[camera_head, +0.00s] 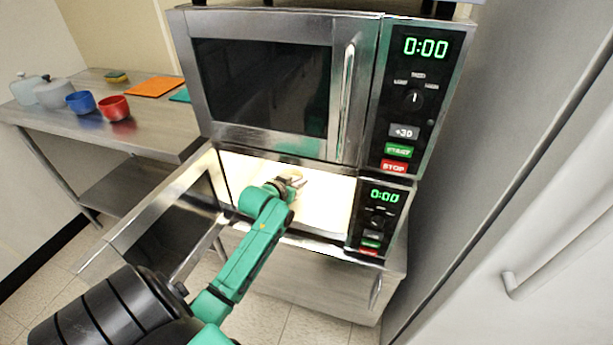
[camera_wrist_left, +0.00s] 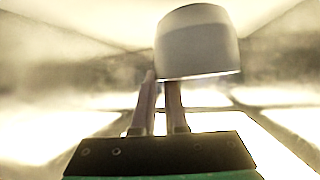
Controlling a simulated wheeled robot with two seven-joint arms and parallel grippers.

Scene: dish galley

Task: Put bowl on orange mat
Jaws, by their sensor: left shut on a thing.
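My left gripper (camera_head: 297,181) is inside the lit cavity of the lower microwave. In the left wrist view its fingers (camera_wrist_left: 161,85) are shut on a pale, off-white bowl (camera_wrist_left: 197,42), at the bowl's left side. The bowl is small and unclear in the head view, against the bright interior. I cannot tell whether it touches the cavity floor. The orange mat (camera_head: 155,87) lies flat on the steel table at the left, far from the gripper, with nothing on it. My right gripper is not in view.
The lower microwave's door (camera_head: 160,215) stands open to the left, between cavity and table. The closed upper microwave (camera_head: 265,85) sits above.

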